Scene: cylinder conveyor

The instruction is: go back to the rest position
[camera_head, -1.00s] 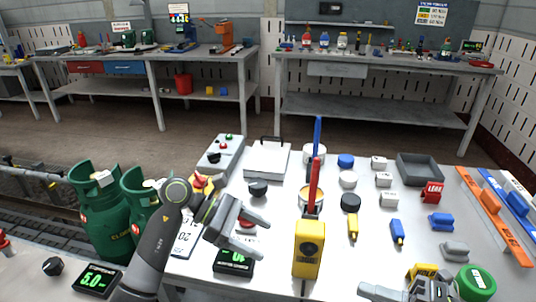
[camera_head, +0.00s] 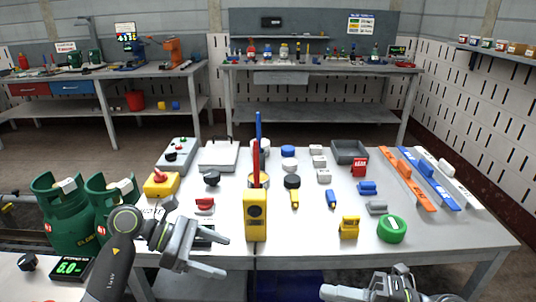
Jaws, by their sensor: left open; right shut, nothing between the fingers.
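My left gripper (camera_head: 222,270) is in the lower left of the head view, in front of the table's near edge, with its two fingers apart and empty. My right gripper (camera_head: 328,292) is at the bottom edge, right of the middle, and is partly cut off by the frame. Its fingers hold nothing that I can see. The white table (camera_head: 300,254) lies beyond both grippers. A yellow device (camera_head: 255,215) stands upright near its front edge, between the two grippers and farther back. A green round roll (camera_head: 392,229) and a yellow block (camera_head: 349,228) lie beyond the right gripper.
Green gas cylinders (camera_head: 70,225) stand close on the left, behind my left arm. A scale display (camera_head: 72,268) is at the lower left. Orange (camera_head: 408,185) and blue (camera_head: 430,182) rails lie at the table's right. Workbenches (camera_head: 320,68) line the back wall.

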